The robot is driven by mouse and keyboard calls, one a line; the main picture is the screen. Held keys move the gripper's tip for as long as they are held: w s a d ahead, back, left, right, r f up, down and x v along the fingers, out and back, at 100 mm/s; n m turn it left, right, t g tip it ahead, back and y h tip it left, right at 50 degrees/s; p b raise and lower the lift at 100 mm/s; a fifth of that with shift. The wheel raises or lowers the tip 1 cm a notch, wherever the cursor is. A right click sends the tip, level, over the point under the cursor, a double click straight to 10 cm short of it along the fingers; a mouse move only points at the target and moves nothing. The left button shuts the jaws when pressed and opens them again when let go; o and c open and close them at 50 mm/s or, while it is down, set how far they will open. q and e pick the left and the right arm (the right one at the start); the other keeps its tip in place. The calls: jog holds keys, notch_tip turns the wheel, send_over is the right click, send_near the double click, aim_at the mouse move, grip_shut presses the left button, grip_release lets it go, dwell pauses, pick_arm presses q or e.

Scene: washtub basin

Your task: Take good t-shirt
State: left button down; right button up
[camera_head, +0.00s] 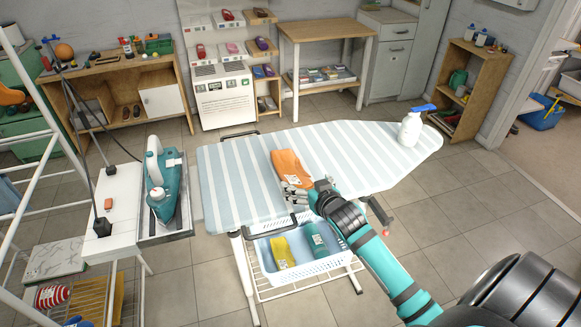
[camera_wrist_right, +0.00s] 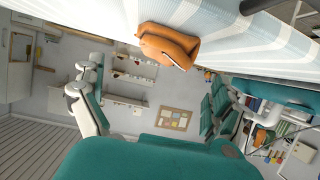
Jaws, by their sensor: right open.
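An orange folded t-shirt (camera_head: 290,164) lies on the striped ironing board (camera_head: 240,165), near its front edge. My right gripper (camera_head: 297,192) is at the shirt's near end, at the board's front edge, and it hides that end. In the right wrist view the orange t-shirt (camera_wrist_right: 168,46) shows as a bunched fold at the edge of the striped board (camera_wrist_right: 225,30). The right gripper is open. I cannot tell whether its fingers touch the cloth. My left gripper is not in view.
A blue-topped white spray bottle (camera_head: 411,127) stands at the board's right end. A teal iron (camera_head: 163,180) rests on a stand at left. A light-blue basket (camera_head: 318,266) holding a yellow item (camera_head: 283,252) and a green item (camera_head: 315,238) sits under the front edge.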

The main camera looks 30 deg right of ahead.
aim_at(300, 179)
jog(key=shift+p+x, duration=0.6)
jog(key=shift+x, duration=3.25)
jog(key=shift+s+a, duration=0.15)
jog(key=shift+a, duration=0.05)
jog(key=c, duration=1.1)
